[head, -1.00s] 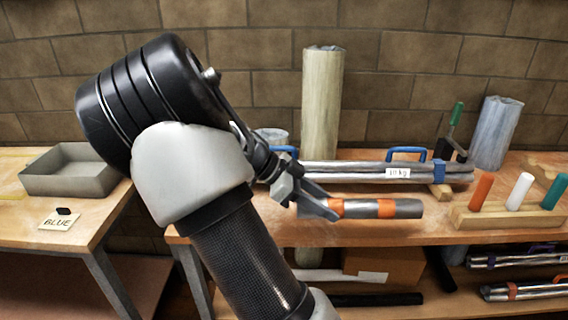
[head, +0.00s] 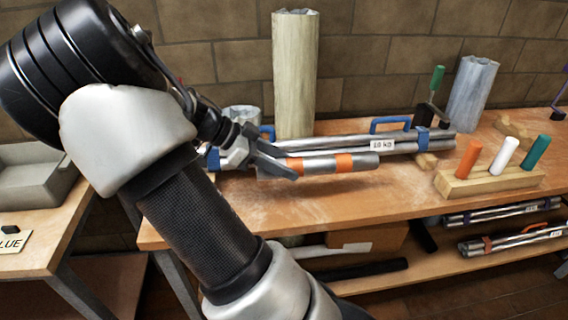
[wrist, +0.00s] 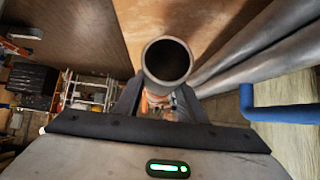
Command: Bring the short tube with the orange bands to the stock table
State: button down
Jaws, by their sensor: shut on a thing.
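The short tube with the orange bands (head: 325,163) is a grey metal tube with two orange bands. My gripper (head: 288,169) is shut on it near its left end. The tube lies roughly level, in front of the longer tubes in the head view. I cannot tell whether it touches the wooden table (head: 380,205) under it. In the wrist view the tube's open end (wrist: 167,61) faces the camera between the fingers. Which table is the stock table I cannot tell from the frames.
Long tubes with blue handles (head: 405,146) and a "10 kg" label lie just behind. A wooden block with coloured pegs (head: 490,182) stands right. A tall pale roll (head: 295,75) stands behind. A grey tray (head: 35,180) and a "BLUE" card (head: 14,243) are on the left table.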

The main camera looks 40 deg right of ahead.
jog(key=shift+r, duration=0.15)
jog(key=shift+w+f+b, duration=0.1)
jog(key=shift+f+b, duration=2.9)
jog(key=shift+f, duration=1.3)
jog(key=c, duration=1)
grip_release()
jog(key=shift+a, duration=0.1)
jog(key=shift+c, duration=0.2)
jog(key=p+v, duration=0.3)
jog(key=v, duration=1.4)
jog(key=shift+a+p, duration=0.25)
jog(key=shift+p, duration=0.1)
